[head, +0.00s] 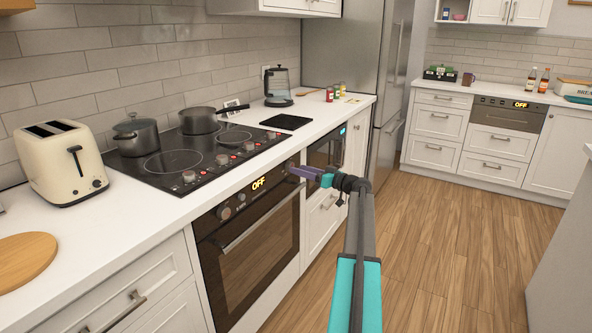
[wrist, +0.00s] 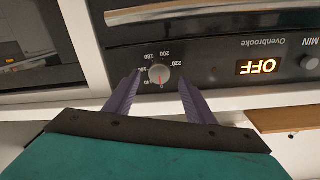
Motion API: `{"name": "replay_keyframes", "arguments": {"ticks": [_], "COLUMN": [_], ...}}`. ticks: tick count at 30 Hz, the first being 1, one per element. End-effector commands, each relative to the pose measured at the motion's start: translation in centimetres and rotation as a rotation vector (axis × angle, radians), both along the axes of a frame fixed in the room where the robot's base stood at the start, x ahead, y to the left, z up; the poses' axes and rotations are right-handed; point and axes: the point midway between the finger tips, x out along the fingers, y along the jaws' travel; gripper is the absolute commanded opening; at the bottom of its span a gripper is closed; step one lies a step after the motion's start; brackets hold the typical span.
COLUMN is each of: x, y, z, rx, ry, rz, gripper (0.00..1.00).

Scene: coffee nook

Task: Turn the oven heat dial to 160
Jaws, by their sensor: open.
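The oven (head: 248,255) is built in under the counter, and its display (head: 258,183) reads OFF. In the wrist view, which is upside down, the heat dial (wrist: 159,75) is a small round grey knob with a red mark. The mark points down in that picture, away from the printed numbers 180, 200 and 220. My gripper (head: 293,170) is at the right end of the oven panel, hiding the dial in the head view. Its purple fingers (wrist: 158,82) are open, one on each side of the dial. I cannot tell whether they touch it.
Two more oven knobs (head: 232,205) sit left of the display, above the oven handle (head: 258,222). A hob (head: 190,155) with pots is on the counter above. A second appliance (head: 507,113) across the room also reads OFF. The wooden floor (head: 445,245) is clear.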

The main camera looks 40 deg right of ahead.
Motion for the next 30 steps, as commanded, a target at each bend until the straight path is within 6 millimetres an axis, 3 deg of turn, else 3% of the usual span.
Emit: {"name": "replay_keyframes", "arguments": {"ticks": [3,9,20,27,30], "x": [1.6,2.9,3.1,3.1,3.1], "y": [0.2,0.5,0.6,0.5,0.5], "z": [0.0,0.0,0.0,0.0,0.0], "rx": [0.0,0.0,0.0,0.0,0.001], "ry": [0.0,0.0,0.0,0.0,0.0], "rz": [0.0,0.0,-0.001,-0.001,-0.001], "gripper": [0.5,0.5,0.5,0.09,0.09]}}
